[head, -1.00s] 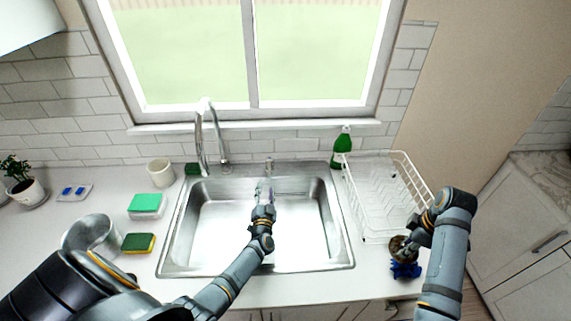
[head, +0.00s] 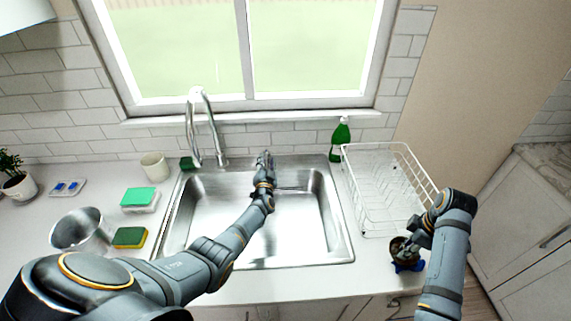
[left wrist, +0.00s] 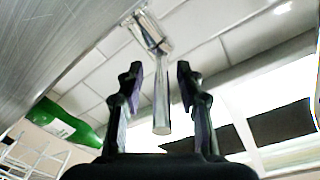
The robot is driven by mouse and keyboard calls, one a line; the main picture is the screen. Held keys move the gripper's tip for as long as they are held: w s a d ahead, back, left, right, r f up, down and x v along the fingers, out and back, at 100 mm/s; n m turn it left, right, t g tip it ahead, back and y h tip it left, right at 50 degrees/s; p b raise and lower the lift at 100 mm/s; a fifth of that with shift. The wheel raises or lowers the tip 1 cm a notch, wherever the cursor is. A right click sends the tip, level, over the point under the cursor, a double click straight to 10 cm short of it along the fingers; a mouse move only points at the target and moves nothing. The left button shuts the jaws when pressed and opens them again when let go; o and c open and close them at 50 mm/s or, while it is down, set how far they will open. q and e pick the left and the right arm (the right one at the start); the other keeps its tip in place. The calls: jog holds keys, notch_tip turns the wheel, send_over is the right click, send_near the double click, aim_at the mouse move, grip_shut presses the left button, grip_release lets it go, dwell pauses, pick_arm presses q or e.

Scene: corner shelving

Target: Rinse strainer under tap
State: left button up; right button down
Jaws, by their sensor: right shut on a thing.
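My left gripper (head: 264,160) reaches over the sink to its back rim, where it hides the small tap handle. In the left wrist view, its two fingers (left wrist: 160,90) are apart, with the metal handle (left wrist: 161,105) showing between and beyond them; contact cannot be told. The curved chrome tap (head: 203,125) stands left of the gripper. My right gripper (head: 412,247) is shut on a small dark round thing (head: 398,247) by the dish rack's front; its form is partly hidden. No strainer is clearly recognisable. The metal sink basin (head: 300,235) looks empty.
A metal bowl (head: 78,228), sponges (head: 130,237) and a white cup (head: 154,166) stand left of the sink. A green bottle (head: 340,139) and a white wire dish rack (head: 385,190) stand right.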

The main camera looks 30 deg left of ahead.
pick_arm(q)
jog(key=shift+s+a, duration=0.1)
jog(key=shift+a, duration=0.05)
jog(key=shift+c, duration=0.7)
grip_shut()
